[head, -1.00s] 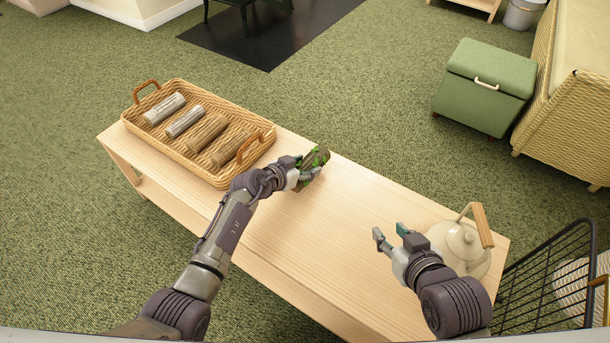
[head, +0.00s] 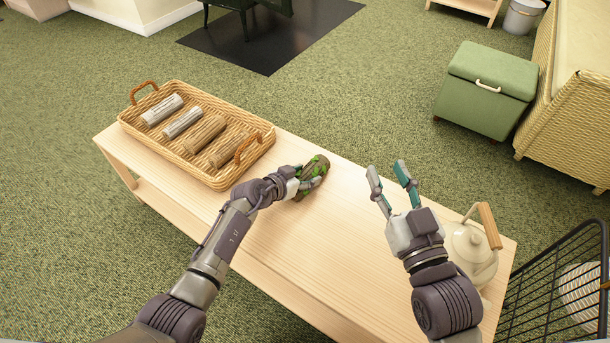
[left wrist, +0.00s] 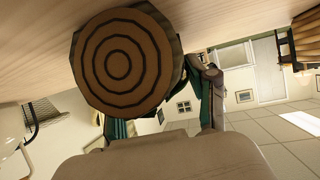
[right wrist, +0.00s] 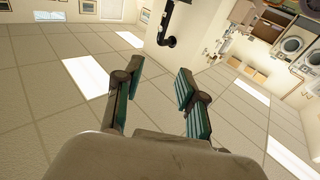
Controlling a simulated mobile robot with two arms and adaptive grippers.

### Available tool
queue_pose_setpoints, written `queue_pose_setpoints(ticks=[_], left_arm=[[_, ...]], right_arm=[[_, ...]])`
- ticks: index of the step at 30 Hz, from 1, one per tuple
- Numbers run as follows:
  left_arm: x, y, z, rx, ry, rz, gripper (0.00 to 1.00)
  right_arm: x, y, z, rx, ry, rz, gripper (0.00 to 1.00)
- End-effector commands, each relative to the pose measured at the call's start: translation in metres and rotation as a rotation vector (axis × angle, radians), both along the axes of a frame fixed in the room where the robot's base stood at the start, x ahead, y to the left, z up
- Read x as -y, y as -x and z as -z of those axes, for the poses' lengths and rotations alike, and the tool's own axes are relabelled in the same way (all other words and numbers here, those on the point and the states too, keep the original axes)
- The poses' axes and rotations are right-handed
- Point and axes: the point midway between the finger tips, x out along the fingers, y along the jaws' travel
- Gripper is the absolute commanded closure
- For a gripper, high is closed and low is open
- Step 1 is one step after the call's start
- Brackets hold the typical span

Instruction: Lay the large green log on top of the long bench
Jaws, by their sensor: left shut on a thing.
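The large green log (head: 313,175), brown with green moss, is at the bench top near its far edge, right of the basket. My left gripper (head: 305,184) is shut on it. In the left wrist view the log's ringed end (left wrist: 122,62) fills the space between the fingers, close against the pale wood. Whether the log rests on the bench or is just above it is hard to tell. The long bench (head: 290,240) is pale wood. My right gripper (head: 389,185) is open and empty above the bench's right part; its fingers also show apart in the right wrist view (right wrist: 158,95).
A wicker basket (head: 215,178) with several grey and brown logs stands on the bench's left end. A cream kettle (head: 465,245) stands at the right end. A black wire rack (head: 560,280) is beside that end. The bench's middle is clear.

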Motion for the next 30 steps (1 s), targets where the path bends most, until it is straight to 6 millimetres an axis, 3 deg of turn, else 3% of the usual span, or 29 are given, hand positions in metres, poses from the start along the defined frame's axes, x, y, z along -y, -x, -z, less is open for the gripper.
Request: queue_pose_setpoints(ticks=[1,2,6,19,30], left_arm=[[0.000,0.000,0.001,0.001,0.001,0.000,0.88],[0.000,0.000,0.002,-0.001,-0.001,0.000,0.41],[0.000,0.000,0.002,-0.001,-0.001,0.000,0.18],[-0.001,0.001,-0.002,-0.001,0.001,0.000,0.16],[-0.015,0.018,-0.015,-0.001,0.000,0.000,0.16]], right_arm=[[0.000,0.000,0.000,-0.001,0.000,0.000,0.60],[0.000,0.000,0.000,-0.002,0.000,0.000,0.60],[0.000,0.000,0.000,-0.002,0.000,0.000,0.60],[0.000,0.000,0.000,-0.008,0.002,0.001,0.60],[0.015,0.016,0.067,-0.408,0.103,0.026,0.60]])
